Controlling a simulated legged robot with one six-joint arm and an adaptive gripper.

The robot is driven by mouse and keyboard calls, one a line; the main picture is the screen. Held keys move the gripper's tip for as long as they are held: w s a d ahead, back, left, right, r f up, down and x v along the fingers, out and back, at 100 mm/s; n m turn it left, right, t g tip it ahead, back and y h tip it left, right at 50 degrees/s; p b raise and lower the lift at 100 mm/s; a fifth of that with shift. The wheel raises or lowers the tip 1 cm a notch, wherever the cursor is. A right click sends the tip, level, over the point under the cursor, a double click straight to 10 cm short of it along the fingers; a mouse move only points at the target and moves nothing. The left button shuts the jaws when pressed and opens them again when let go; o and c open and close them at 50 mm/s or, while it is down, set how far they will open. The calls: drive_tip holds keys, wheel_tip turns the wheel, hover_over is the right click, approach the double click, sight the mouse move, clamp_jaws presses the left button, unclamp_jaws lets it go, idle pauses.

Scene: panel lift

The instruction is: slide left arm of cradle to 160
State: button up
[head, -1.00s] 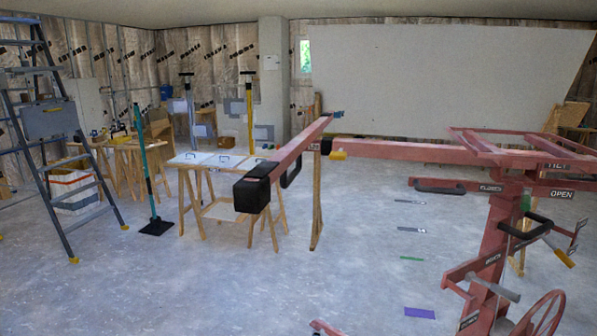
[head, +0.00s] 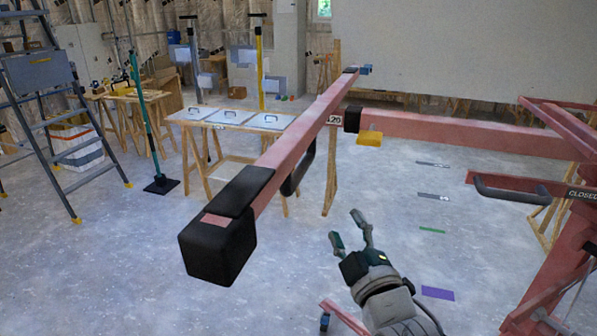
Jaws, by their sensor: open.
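The cradle's left arm is a long red bar (head: 300,140) running from near left to the back, with a black padded end (head: 220,240) close to me. A black handle (head: 299,172) hangs under the bar. A red cross tube (head: 460,132) with a black collar (head: 352,118) meets it from the right, and a label reading 120 (head: 335,119) shows at the joint. A yellow piece (head: 369,138) hangs below the tube. My gripper (head: 349,226) is open and empty, below and to the right of the handle, apart from it.
The lift's red mast (head: 560,270) stands at the right with a black handle (head: 510,190) and a CLOSED label. A trestle table (head: 232,118) stands behind the bar, a ladder (head: 45,110) at far left. Floor around my gripper is mostly clear.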

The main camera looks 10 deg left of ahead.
sight(299, 171)
drive_tip(key=w+a+r+n+y, duration=0.1)
drive_tip(key=w+a+r, duration=0.1)
drive_tip(key=a, duration=0.1)
drive_tip(key=w+a+r+n+y, duration=0.1)
drive_tip(key=a+r, duration=0.1)
drive_tip(key=a, duration=0.1)
drive_tip(key=w+a+r+n+y, duration=0.1)
drive_tip(key=w+a+r, duration=0.1)
drive_tip(key=a, duration=0.1)
drive_tip(key=shift+w+r+n+t+y, duration=0.25)
drive_tip(key=shift+w+n+t+y, duration=0.05)
drive_tip(key=shift+t, duration=0.1)
drive_tip(key=shift+a, duration=0.1)
clamp_jaws()
